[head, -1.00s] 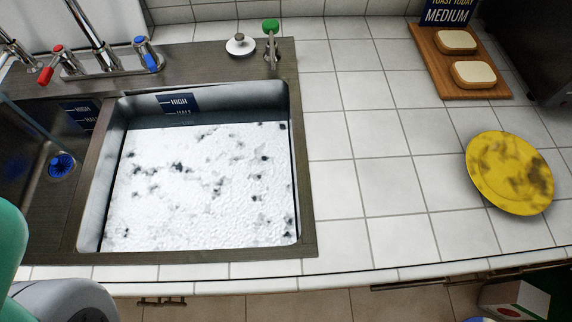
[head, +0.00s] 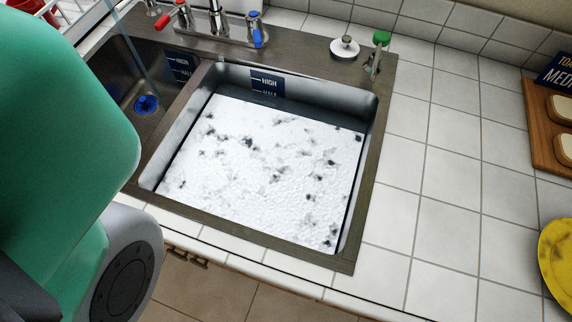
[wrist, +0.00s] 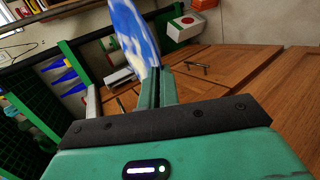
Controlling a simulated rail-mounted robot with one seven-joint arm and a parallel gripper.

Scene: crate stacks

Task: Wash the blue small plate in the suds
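In the wrist view a blue plate (wrist: 133,36) with white and pale patches stands on edge in my gripper (wrist: 157,78). The fingers are close together at its lower edge and look shut on it. Whether the patches are suds, dirt or pattern I cannot tell. The suds (head: 262,165) fill the right sink basin (head: 367,170) in the head view, white with dark specks. My gripper and the plate do not show in the head view; only my green and grey arm is there at left.
The left basin (head: 128,62) has a blue drain and a thin stream of water. Taps (head: 215,25) stand behind the basins. A stained yellow plate (head: 558,258) lies at far right. Wooden cabinet fronts (wrist: 235,70) show in the wrist view.

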